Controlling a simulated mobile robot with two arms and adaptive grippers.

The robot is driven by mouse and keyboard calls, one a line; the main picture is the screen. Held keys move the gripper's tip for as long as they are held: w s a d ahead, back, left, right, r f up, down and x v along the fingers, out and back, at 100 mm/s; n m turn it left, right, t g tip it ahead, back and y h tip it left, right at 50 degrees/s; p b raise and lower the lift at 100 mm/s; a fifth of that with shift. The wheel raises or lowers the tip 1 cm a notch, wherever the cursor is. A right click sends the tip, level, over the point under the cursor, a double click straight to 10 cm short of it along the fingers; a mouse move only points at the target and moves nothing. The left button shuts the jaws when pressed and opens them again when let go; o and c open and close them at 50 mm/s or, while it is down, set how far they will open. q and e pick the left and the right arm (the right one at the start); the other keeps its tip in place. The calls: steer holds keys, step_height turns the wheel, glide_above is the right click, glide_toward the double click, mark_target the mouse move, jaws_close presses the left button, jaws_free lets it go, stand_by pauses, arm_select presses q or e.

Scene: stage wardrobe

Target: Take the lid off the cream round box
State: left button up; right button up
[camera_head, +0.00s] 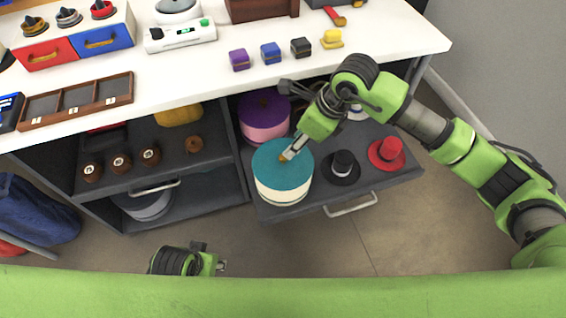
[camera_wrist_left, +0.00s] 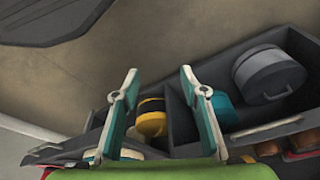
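The cream round box (camera_head: 284,193) stands in the pulled-out drawer in the head view. Its teal lid (camera_head: 270,172) sits on top, with a small orange-brown knob (camera_head: 282,159). My right gripper (camera_head: 287,155) reaches down from the upper right, with its fingertips at the knob and partly covering it. The fingers look close together, but I cannot tell whether they grip the knob. My left gripper (camera_head: 215,265) is low in the head view, away from the box. In the left wrist view my left gripper (camera_wrist_left: 163,98) is open, with nothing between its fingers.
A pink box with a purple lid (camera_head: 265,108) stands behind the cream box. A black hat (camera_head: 342,168) and a red hat (camera_head: 387,154) lie to its right. The white worktop (camera_head: 200,70) is above, holding small colored boxes. A grey round box (camera_wrist_left: 268,76) shows in the left wrist view.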

mark_target(283, 157)
steer(key=b+x, duration=0.1)
steer(key=x, duration=0.7)
steer(key=shift+f, duration=0.1)
arm_select(q)
step_height(283, 157, up, 4)
steer(key=shift+a+r, duration=0.1)
steer(key=shift+r, duration=0.15)
arm_select(e)
jaws_close()
